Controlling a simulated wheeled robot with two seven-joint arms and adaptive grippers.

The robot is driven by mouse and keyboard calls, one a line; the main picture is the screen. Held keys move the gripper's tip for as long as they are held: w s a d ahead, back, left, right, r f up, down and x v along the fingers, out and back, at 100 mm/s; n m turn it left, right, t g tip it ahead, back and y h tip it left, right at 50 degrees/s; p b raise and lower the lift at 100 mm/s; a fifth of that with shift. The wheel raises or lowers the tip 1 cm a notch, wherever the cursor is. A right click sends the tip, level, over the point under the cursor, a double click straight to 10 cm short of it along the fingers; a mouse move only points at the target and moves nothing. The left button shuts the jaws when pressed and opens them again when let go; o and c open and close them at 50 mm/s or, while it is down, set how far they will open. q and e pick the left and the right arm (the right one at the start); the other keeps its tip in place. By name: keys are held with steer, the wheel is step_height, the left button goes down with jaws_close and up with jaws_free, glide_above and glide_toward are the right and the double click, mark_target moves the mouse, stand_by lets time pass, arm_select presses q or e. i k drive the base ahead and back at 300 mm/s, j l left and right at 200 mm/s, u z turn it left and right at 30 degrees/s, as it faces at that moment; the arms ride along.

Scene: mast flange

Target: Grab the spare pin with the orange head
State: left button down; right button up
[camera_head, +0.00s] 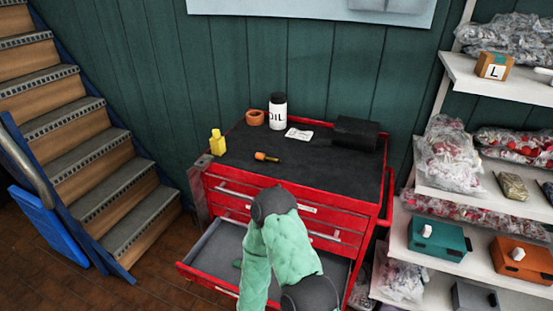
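The pin with the orange head (266,157) lies on its side on the black top (320,172) of a red tool cabinet, left of the middle. Neither gripper shows in the view.
A lower drawer (205,262) stands open. Shelves (470,262) stand right, stairs (100,180) left.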

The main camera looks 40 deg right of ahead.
mark_target(259, 157)
steer(key=z, duration=1.15)
